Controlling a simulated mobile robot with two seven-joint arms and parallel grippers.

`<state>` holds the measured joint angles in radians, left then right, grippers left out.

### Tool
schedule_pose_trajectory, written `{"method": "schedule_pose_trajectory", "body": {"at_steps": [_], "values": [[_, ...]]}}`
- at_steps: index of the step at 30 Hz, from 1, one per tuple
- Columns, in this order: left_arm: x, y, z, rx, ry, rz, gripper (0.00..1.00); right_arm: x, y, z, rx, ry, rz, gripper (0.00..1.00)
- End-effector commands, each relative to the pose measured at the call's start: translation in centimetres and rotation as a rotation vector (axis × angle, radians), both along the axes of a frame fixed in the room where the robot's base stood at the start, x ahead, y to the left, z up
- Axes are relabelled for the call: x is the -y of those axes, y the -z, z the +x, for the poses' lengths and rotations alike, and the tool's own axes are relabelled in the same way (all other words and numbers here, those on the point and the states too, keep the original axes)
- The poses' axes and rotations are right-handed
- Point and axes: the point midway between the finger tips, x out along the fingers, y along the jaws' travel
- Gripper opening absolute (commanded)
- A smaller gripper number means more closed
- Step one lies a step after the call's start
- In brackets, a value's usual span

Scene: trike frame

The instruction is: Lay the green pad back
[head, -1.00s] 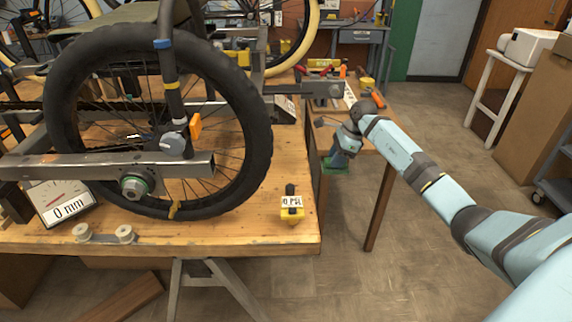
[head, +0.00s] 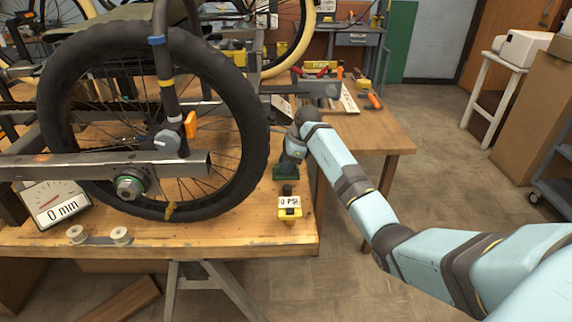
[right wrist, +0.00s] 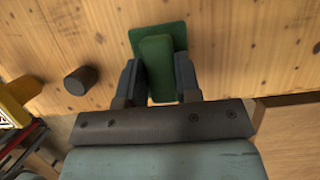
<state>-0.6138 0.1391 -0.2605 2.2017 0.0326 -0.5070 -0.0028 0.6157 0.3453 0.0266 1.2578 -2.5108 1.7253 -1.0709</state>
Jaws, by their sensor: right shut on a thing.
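The green pad (head: 284,174) is at the right edge of the wooden workbench (head: 240,230), just behind the yellow 0 PSI gauge. My right gripper (head: 287,165) points down with its fingers on it. In the right wrist view the green pad (right wrist: 158,62) has a raised green block on a wider flat base, and my right gripper (right wrist: 158,82) is shut on the block. The pad is over the bench top; I cannot tell whether its base touches the wood. My left gripper is not in view.
The yellow 0 PSI gauge (head: 290,206) stands close in front of the pad. The large trike wheel (head: 252,130) is to its left. A side table (head: 385,137) with tools is behind right.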

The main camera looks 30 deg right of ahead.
Motion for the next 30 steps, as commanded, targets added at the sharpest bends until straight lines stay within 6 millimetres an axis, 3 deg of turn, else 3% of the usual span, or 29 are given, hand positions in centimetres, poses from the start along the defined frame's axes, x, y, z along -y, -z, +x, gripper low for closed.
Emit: {"method": "schedule_pose_trajectory", "body": {"at_steps": [10,11,13,14,24,28,30], "values": [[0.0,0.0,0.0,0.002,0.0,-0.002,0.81,0.0,0.4,0.0,0.0,-0.001,0.0,0.05],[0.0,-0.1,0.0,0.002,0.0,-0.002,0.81,0.0,0.2,0.0,0.0,-0.001,0.0,0.38],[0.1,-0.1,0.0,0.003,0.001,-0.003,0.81,0.0,0.2,0.0,0.001,-0.001,0.001,0.54],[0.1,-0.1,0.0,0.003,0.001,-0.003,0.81,0.0,0.2,0.0,0.001,-0.001,0.001,0.57],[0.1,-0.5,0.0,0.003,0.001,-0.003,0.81,0.0,-0.4,0.0,0.003,-0.001,0.002,0.57],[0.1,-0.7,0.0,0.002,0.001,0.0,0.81,0.7,-1.6,-0.3,0.002,0.0,-0.005,0.57],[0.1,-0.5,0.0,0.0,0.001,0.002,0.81,2.1,-1.3,-1.2,-0.001,0.003,-0.005,0.57]]}}
